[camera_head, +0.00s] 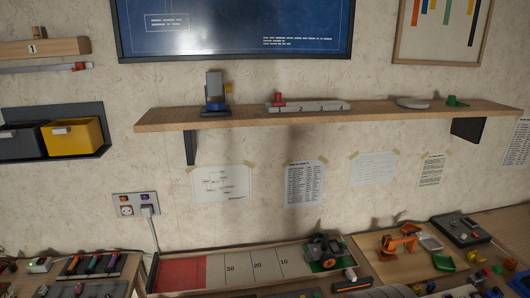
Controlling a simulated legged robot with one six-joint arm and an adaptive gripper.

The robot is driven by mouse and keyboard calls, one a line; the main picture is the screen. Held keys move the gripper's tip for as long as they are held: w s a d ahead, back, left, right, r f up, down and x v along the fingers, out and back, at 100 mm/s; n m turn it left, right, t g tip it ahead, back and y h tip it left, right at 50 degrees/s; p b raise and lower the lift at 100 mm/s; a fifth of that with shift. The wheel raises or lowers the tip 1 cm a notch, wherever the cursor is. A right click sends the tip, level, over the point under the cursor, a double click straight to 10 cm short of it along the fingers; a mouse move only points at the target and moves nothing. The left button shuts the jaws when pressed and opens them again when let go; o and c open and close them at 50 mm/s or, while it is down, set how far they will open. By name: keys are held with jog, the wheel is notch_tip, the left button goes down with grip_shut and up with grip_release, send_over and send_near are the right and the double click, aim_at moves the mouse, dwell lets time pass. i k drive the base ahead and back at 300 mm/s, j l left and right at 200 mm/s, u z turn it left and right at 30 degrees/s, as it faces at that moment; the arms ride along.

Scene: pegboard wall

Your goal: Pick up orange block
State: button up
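A small orange piece (510,264) lies at the far right of the lower bench, among other small coloured pieces. It looks block-like, but it is too small to tell its exact shape. A larger orange jointed object (398,241) stands left of it on the wooden bench top. I cannot tell for sure which of these is the orange block. My gripper is not recognisable in this view.
A wooden shelf (375,115) holds a grey-and-blue device and a numbered strip. A yellow bin (73,138) hangs left. The right bench is cluttered.

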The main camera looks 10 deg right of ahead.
aim_at(510, 263)
jog(key=k+l+z, duration=0.2)
jog(key=l+z, duration=0.15)
jog(key=z, duration=0.15)
jog(key=k+l+z, duration=0.15)
jog(key=l+z, duration=0.7)
jog(key=z, duration=0.15)
jog(key=i+l+z, duration=0.25)
jog(key=l+z, duration=0.25)
jog(key=i+l+z, duration=0.25)
jog(key=z, duration=0.25)
jog(key=i+l+z, duration=0.15)
jog(key=i+z, duration=0.25)
jog(key=i+u, duration=0.35)
jog(key=i+l+u, duration=0.15)
jog(key=u, duration=0.15)
jog(key=i+u, duration=0.15)
jog(key=u, duration=0.25)
jog(key=i+u, duration=0.1)
jog(key=u, duration=0.3)
jog(key=i+u, duration=0.15)
jog(key=u, duration=0.3)
jog(key=i+l+u, duration=0.1)
jog(key=u, duration=0.3)
jog(key=i+l+u, duration=0.1)
jog(key=i+u, duration=0.2)
jog(key=u, duration=0.2)
jog(key=i+l+u, duration=0.25)
jog(key=u, duration=0.25)
jog(key=i, duration=0.1)
